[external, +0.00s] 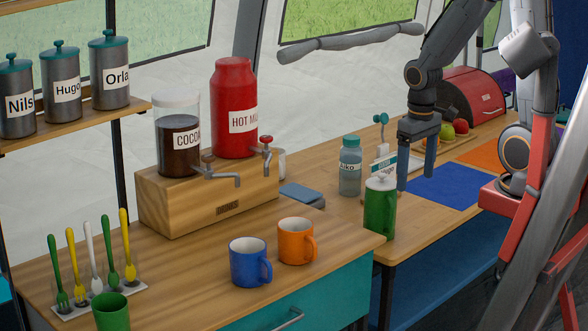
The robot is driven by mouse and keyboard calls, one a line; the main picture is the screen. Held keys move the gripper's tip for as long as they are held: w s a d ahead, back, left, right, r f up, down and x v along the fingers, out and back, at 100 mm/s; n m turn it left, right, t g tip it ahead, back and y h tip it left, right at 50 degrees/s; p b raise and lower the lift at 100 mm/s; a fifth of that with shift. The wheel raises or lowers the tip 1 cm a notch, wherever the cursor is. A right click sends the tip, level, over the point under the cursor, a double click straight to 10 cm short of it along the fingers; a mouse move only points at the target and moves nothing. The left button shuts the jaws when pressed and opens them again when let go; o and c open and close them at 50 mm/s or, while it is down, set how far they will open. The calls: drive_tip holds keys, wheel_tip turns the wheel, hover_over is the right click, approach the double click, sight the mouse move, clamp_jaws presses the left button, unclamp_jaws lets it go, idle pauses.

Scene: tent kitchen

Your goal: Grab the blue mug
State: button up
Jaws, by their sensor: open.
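The blue mug (249,262) stands upright on the wooden counter near its front edge, its handle to the right. An orange mug (296,241) stands just to the right of it, close beside it. My gripper (414,178) hangs pointing down above the table, well to the right of the mugs. It is open and holds nothing that I can see. It is near a green bottle and a grey-blue bottle, apart from the blue mug.
A green bottle (380,208) and a bottle with a teal cap (350,167) stand between my gripper and the mugs. Behind the mugs is a wooden drinks stand (200,205) with protruding taps. A green cup (112,313) and a spoon rack (140,284) are at the left.

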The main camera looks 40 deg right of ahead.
wheel_tip(320, 180, up, 5)
drive_tip(key=w+a+n+t, duration=0.1)
drive_tip(key=w+a+n, duration=0.2)
drive_tip(key=w+a, duration=0.5)
drive_tip(key=n+t+y+p, duration=0.1)
drive_tip(key=n+y+p, duration=0.25)
drive_tip(key=n, duration=0.35)
approach(250, 261)
drive_tip(key=w+f, duration=0.1)
drive_tip(key=f, duration=0.1)
drive_tip(key=w+d+f, duration=0.1)
drive_tip(key=shift+w+d+f+b, duration=0.15)
drive_tip(key=shift+f+b, duration=0.2)
drive_tip(key=shift+f, duration=0.05)
drive_tip(key=shift+x, duration=1.55)
drive_tip(key=shift+w+d+p+x, duration=0.15)
drive_tip(key=shift+p+x, duration=0.2)
drive_tip(key=shift+x, duration=0.5)
drive_tip(key=shift+w+d+p+x, duration=0.15)
drive_tip(key=shift+p+x, duration=0.15)
drive_tip(key=shift+x, duration=0.55)
drive_tip(key=shift+w+d+p+x, duration=0.1)
drive_tip(key=shift+w+p+x, duration=0.2)
drive_tip(key=shift+x, duration=0.6)
drive_tip(key=shift+s, duration=0.15)
